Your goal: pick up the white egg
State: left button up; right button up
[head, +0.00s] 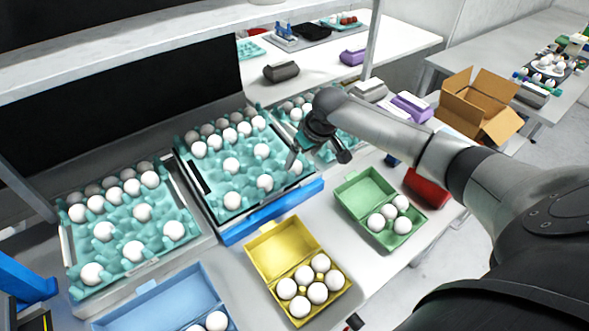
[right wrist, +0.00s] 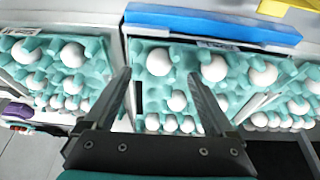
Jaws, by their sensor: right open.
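Several white eggs stand in the middle teal egg tray (head: 212,172), which has a blue front edge. The white egg (head: 295,167) at its front right is close to my right gripper (head: 318,157). In the right wrist view, a white egg (right wrist: 158,62) shows between and just beyond the fingertips of my right gripper (right wrist: 160,76). The jaws are open with nothing between them, above the tray. My left gripper is not in view.
A second teal tray with eggs (head: 75,240) stands at the left, and another is partly behind my right arm. Yellow (head: 270,250), green (head: 358,190) and blue (head: 160,305) egg cartons stand in front. A shelf (head: 130,45) overhangs the trays.

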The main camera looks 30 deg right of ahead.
aim_at(296, 163)
jog(key=shift+w+b+x, duration=0.2)
jog(key=shift+b+x, duration=0.05)
jog(key=shift+x, duration=0.95)
jog(key=shift+w+b+x, duration=0.2)
jog(key=shift+x, duration=0.95)
jog(key=shift+w+f, duration=0.25)
jog(key=shift+f, duration=0.15)
jog(key=shift+c, duration=0.4)
jog(key=c, duration=0.7)
